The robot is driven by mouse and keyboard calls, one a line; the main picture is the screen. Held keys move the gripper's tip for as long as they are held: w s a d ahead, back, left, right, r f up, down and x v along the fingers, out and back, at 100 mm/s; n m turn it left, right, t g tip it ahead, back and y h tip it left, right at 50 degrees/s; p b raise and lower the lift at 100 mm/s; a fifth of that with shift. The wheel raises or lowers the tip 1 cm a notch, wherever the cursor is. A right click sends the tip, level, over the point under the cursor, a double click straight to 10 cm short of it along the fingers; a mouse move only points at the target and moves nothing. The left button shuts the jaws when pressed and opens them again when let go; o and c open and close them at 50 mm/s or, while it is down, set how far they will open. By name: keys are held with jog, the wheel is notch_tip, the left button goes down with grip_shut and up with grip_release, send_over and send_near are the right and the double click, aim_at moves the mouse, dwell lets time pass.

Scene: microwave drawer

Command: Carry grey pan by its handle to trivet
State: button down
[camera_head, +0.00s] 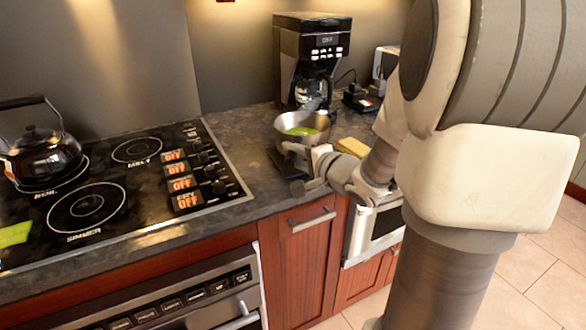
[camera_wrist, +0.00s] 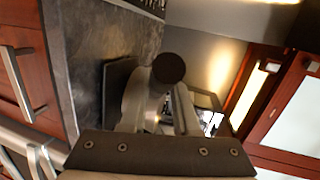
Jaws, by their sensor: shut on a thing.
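The grey pan (camera_head: 283,128) is a round metal pan with something green (camera_head: 301,131) inside. It looks roughly upright over the right counter, in front of the coffee maker. My gripper (camera_head: 296,158) is at the near side of the pan, shut on its handle. In the wrist view the dark round end of the handle (camera_wrist: 169,68) shows between my fingers (camera_wrist: 162,105). A dark flat square, seemingly the trivet (camera_head: 280,162), lies on the counter under or beside my gripper, and it also shows in the wrist view (camera_wrist: 115,88). I cannot tell whether the pan touches it.
A black coffee maker (camera_head: 310,55) stands behind the pan. A yellow block (camera_head: 352,147) lies to the right, partly behind my arm. The stovetop (camera_head: 130,190) with a black kettle (camera_head: 42,155) is at the left. A drawer handle (camera_head: 313,221) juts out below the counter edge.

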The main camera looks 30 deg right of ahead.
notch_tip(320, 180, down, 2)
jog(key=shift+f+b, duration=0.25)
jog(key=shift+b, duration=0.25)
jog(key=c, duration=0.7)
grip_release()
jog(key=shift+f, duration=0.1)
jog(key=shift+o, duration=0.2)
jog(key=shift+s, duration=0.15)
